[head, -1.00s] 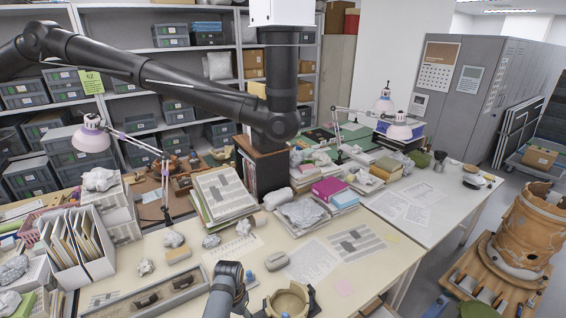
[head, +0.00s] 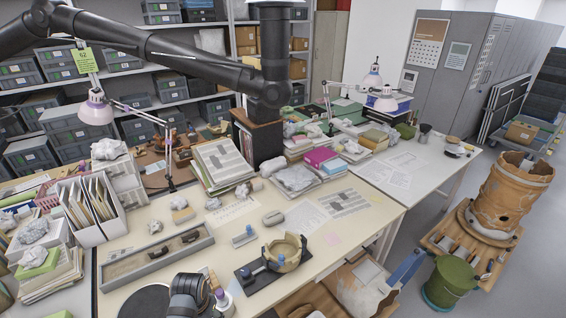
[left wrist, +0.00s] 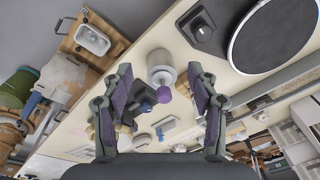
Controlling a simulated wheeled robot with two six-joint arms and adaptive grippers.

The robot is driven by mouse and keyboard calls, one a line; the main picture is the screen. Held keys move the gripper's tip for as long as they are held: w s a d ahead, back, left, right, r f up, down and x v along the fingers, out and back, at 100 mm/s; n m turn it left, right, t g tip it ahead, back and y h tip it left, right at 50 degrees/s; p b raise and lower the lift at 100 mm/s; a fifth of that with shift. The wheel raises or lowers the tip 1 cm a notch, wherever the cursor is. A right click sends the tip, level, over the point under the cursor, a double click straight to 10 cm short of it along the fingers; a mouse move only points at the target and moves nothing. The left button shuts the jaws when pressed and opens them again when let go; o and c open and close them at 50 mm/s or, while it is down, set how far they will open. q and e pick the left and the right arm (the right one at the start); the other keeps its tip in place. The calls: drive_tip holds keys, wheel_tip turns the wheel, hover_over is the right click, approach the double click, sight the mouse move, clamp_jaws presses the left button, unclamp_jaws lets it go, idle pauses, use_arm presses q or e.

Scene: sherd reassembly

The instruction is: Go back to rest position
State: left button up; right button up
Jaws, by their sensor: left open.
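My left gripper (left wrist: 159,68) is open in the left wrist view, with its two dark fingers spread and nothing held between them. A white bottle with a purple cap (left wrist: 161,62) shows between the fingertips; I cannot tell how far beyond them it is. In the head view a dark end of my arm (head: 188,294) is at the bottom edge, with the bottle (head: 223,299) just right of it. A ring-shaped pot fragment (head: 285,253) sits in a dark holder with blue knobs on the table. My right gripper is not in view.
A black disc (head: 137,303) is left of my arm end; it also shows in the wrist view (left wrist: 272,36), beside a black block with a knob (left wrist: 203,32). A long grey tray (head: 155,258) lies behind. A thick black jointed arm (head: 160,50) spans the upper left.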

use_arm(q)
drive_tip(key=s+a+r+t, duration=0.2)
drive_tip(key=s+r, duration=0.7)
drive_tip(key=s, duration=0.3)
wheel_tip(320, 180, down, 32)
drive_tip(key=s+a+f+g+b, duration=0.1)
drive_tip(key=s+a+b, duration=0.15)
drive_tip(key=b, duration=0.35)
drive_tip(key=s+a+f+n+g+b, duration=0.1)
drive_tip(key=s+f+b, duration=0.3)
drive_tip(key=s+f, duration=1.4)
wheel_tip(320, 180, down, 2)
drive_tip(key=shift+a+f+b, duration=0.15)
drive_tip(key=shift+a+b, duration=0.05)
drive_tip(key=shift+b, duration=0.15)
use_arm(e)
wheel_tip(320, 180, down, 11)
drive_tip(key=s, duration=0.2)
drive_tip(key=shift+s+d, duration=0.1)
